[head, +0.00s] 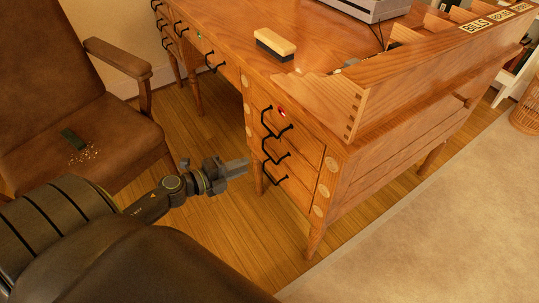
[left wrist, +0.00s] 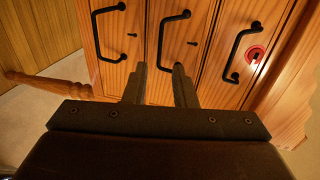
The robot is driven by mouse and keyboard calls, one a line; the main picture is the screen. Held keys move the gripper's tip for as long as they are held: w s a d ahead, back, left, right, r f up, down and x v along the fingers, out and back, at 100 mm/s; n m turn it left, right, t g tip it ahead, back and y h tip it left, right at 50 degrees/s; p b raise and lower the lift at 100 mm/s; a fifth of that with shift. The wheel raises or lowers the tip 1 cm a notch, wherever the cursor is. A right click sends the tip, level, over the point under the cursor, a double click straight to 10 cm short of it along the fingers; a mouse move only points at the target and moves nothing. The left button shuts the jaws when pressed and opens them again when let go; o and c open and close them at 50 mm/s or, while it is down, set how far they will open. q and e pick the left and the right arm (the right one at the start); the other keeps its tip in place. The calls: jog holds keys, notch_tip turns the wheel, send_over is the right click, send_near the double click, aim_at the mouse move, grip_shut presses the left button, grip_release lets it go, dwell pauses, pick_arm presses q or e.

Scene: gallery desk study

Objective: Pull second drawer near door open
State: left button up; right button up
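The wooden desk has a stack of three drawers at its near end, each with a black bar handle. The second drawer (head: 293,167) is the middle one and looks closed, flush with its neighbours. Its handle (head: 275,151) also shows in the left wrist view (left wrist: 163,42), with a keyhole beside it. My left gripper (head: 240,167) is in front of the stack, to its left in the head view. In the left wrist view its two fingers (left wrist: 159,78) are apart with nothing between them, pointing toward the middle drawer, short of the handle. My right gripper is not in view.
The top drawer (left wrist: 222,70) has a red round lock. The bottom drawer (left wrist: 122,48) is beside the middle one in the left wrist view. A brown armchair (head: 75,100) stands left. An eraser-like block (head: 274,44) lies on the desktop. Wooden floor (head: 215,225) is clear before the drawers.

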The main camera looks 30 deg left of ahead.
aim_at(269, 156)
pick_arm(q)
jog(key=x, duration=1)
jog(key=shift+w+d+f, duration=0.1)
jog(key=shift+w+d, duration=0.05)
jog(key=shift+w, duration=0.1)
jog(key=shift+c, duration=0.4)
grip_shut()
